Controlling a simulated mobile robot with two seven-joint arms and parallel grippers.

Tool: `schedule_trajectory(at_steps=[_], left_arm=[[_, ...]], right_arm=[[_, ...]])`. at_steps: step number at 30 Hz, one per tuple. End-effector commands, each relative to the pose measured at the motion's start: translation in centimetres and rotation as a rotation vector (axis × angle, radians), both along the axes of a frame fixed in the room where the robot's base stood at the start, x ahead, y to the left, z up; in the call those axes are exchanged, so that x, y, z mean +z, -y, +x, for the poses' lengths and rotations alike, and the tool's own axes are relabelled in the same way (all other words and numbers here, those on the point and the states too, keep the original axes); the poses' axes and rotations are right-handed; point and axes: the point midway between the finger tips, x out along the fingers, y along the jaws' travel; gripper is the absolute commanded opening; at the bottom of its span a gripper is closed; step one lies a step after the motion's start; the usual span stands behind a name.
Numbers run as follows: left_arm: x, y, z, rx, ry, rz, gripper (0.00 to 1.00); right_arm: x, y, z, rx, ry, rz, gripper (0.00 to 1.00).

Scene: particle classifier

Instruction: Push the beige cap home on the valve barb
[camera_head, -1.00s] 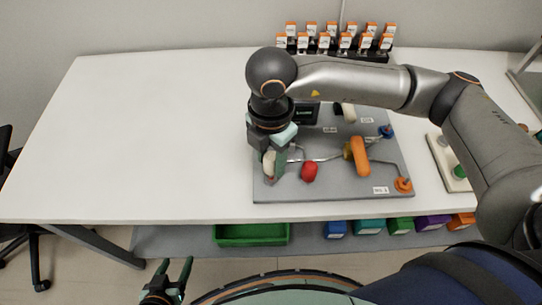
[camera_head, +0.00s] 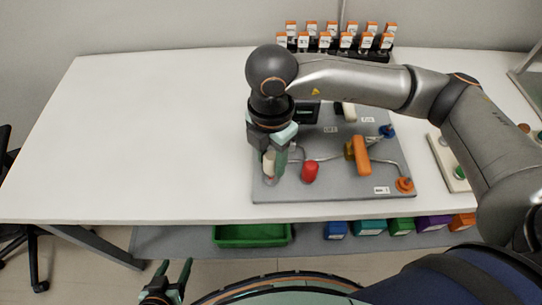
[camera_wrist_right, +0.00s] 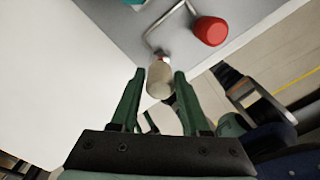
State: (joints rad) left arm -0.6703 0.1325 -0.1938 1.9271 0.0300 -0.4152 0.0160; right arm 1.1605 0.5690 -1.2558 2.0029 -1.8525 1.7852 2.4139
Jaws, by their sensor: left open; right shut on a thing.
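The beige cap (camera_head: 269,164) is at the front left of the grey panel (camera_head: 335,190). My right gripper (camera_head: 272,160) comes down over it from above. In the right wrist view the cap (camera_wrist_right: 160,78) sits between the fingertips (camera_wrist_right: 158,80), and a bent metal tube (camera_wrist_right: 160,30) ends beside it. The gripper is shut on the cap. I cannot tell how far the cap sits on the barb, as that joint is hidden. My left gripper (camera_head: 180,272) is open and empty, low in front of the table.
A red cap (camera_head: 311,172) stands close to the right of my right gripper. An orange handle (camera_head: 362,155) and blue (camera_head: 387,131) and orange knobs (camera_head: 404,185) are further right. The white table (camera_head: 150,130) is clear on the left.

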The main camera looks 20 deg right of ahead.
Motion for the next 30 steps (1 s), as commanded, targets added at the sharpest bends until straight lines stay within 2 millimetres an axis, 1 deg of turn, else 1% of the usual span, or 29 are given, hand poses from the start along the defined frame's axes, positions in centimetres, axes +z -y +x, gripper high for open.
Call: schedule_trajectory(at_steps=[6, 30], left_arm=[[0.2, 0.1, 0.1, -0.003, 0.006, -0.002, 0.62], [-1.9, 0.1, 0.0, -0.001, 0.000, -0.001, 0.62]], right_arm=[[0.0, 0.0, 0.0, 0.000, 0.000, 0.000, 0.00], [-2.0, 0.0, 0.0, 0.001, 0.000, 0.000, 0.00]])
